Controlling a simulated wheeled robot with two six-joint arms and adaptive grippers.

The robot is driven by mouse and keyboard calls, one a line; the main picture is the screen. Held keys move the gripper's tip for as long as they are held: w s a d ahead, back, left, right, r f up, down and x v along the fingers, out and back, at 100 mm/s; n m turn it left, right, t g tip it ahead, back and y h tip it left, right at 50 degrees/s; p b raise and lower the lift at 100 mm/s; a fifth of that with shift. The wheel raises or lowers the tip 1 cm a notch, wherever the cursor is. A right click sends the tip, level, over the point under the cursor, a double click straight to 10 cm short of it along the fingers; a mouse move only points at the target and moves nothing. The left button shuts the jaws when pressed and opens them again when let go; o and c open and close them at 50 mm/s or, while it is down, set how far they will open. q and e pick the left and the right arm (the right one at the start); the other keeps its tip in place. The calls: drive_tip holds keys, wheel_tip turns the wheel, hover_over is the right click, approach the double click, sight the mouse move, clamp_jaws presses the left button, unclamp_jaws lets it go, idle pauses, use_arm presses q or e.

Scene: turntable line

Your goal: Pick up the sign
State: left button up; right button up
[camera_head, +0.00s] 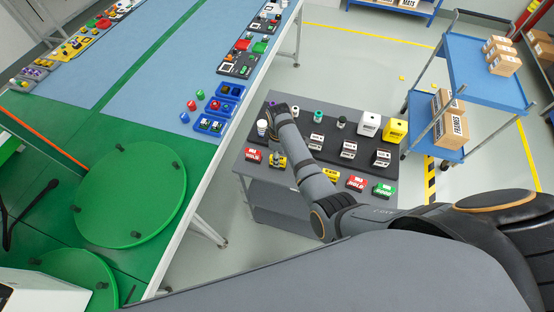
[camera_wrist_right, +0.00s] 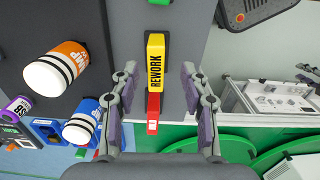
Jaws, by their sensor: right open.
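A yellow sign (camera_wrist_right: 155,68) reading REWORK stands in the right wrist view, centred ahead of my right gripper (camera_wrist_right: 157,98). The gripper's two fingers are wide apart, one on each side of the line of signs, and nothing is held. A red sign (camera_wrist_right: 153,107) lies in line with the yellow one, nearer the gripper's palm. My left gripper is not in view.
Jars with an orange label (camera_wrist_right: 63,63) and a blue label (camera_wrist_right: 84,120) stand left of the fingers. More signs, including a green one (camera_head: 384,189), line the table's front edge. The green turntable (camera_head: 130,195) and a blue cart (camera_head: 480,75) stand at either side.

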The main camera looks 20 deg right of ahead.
drive_tip(key=f+b, duration=0.1)
drive_tip(key=w+f, duration=0.1)
drive_tip(key=f, duration=0.1)
drive_tip(key=shift+w+a+f+b, duration=0.1)
drive_tip(key=shift+a+f+b, duration=0.05)
drive_tip(key=shift+f+b, duration=0.15)
drive_tip(key=shift+w, duration=0.1)
drive_tip(key=shift+r, duration=0.15)
drive_tip(key=shift+s+r, duration=0.15)
drive_tip(key=shift+s, duration=0.25)
drive_tip(key=shift+c, duration=1.3)
drive_tip(key=shift+s, duration=0.2)
drive_tip(key=c, duration=0.5)
drive_tip(key=shift+w, duration=0.1)
clamp_jaws()
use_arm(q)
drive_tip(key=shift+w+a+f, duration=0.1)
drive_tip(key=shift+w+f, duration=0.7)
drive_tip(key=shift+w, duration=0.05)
